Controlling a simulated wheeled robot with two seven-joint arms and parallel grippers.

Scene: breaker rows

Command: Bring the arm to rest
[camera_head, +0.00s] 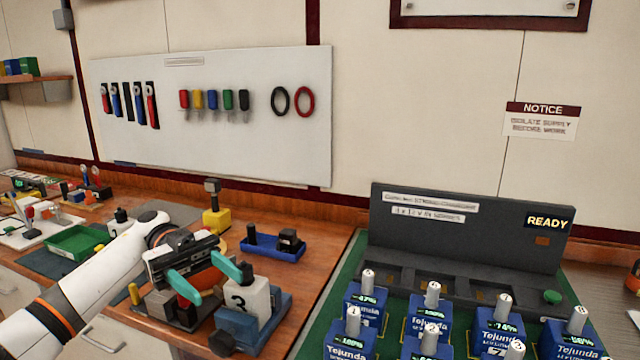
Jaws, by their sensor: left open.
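My left arm, white with orange rings, reaches in from the left over the wooden bench. My left gripper (204,277) has teal fingertips set apart, above a dark fixture (168,310) on the bench. A red-orange piece shows just behind and between the fingertips; I cannot tell whether they touch it. My right gripper is not in view.
Several blue Tejunda units (350,340) stand at right before a dark panel (465,230) with a READY sign (547,222). A blue tray (272,248) and a yellow block (216,221) stand behind the gripper. A green tray (76,242) lies left of the arm.

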